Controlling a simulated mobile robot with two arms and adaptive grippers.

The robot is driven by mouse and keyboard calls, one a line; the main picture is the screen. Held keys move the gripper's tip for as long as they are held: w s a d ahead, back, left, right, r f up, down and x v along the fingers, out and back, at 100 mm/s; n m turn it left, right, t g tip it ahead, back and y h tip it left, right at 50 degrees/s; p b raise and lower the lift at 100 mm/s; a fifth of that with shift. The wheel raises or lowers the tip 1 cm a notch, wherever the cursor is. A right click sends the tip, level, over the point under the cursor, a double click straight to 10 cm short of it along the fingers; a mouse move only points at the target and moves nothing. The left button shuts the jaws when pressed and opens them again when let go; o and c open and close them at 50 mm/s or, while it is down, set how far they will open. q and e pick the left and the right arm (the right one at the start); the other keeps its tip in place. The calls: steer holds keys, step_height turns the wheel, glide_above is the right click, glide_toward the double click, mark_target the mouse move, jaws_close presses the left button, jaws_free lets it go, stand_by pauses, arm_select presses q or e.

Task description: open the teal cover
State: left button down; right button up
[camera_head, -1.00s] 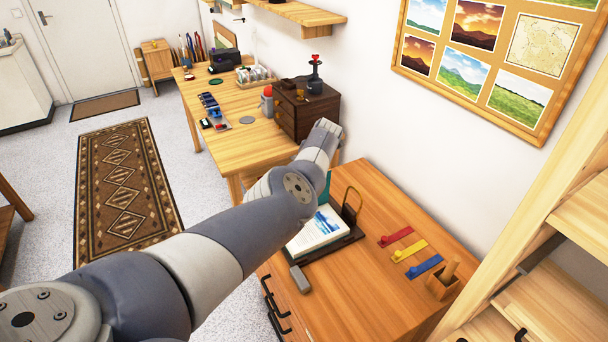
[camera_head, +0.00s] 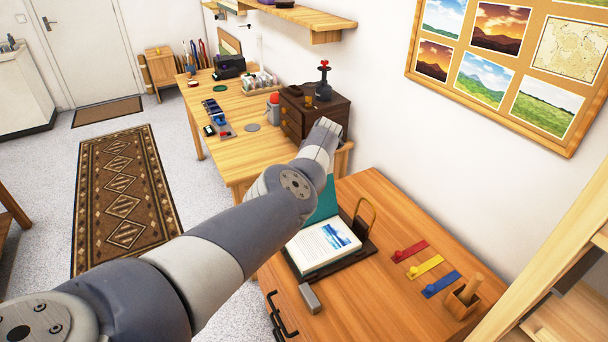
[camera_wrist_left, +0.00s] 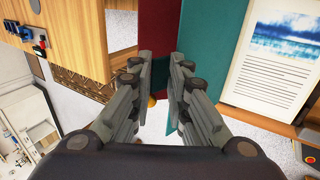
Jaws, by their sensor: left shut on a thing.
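The teal cover (camera_head: 322,206) stands raised at the left edge of an open book (camera_head: 325,243) with a printed page and a blue picture. My left arm hides part of the cover in the head view. In the left wrist view the teal cover (camera_wrist_left: 205,45) shows beyond the fingers, beside a dark red strip, and the page (camera_wrist_left: 280,65) is at the right. My left gripper (camera_wrist_left: 160,72) is shut on the teal cover, whose edge is between its fingers. In the head view its fingers are hidden behind the arm. My right gripper is not in view.
The book lies on a dark stand (camera_head: 352,252) with a brass hoop (camera_head: 366,214) on a wooden cabinet. A grey block (camera_head: 310,298) is in front. Red, yellow and blue pieces (camera_head: 425,268) and a wooden holder (camera_head: 464,300) are to the right. A worktable (camera_head: 235,130) stands behind.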

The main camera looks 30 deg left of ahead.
arm_select(q)
steer(key=shift+s+d+f, duration=0.1)
steer(key=shift+s+f, duration=0.05)
steer(key=shift+f, duration=0.15)
steer(key=c, duration=1.8)
jaws_free()
steer(key=shift+f, duration=0.1)
steer(key=shift+w, duration=0.2)
steer(key=shift+r, duration=0.2)
steer(key=shift+v, duration=0.85)
steer(key=v, duration=1)
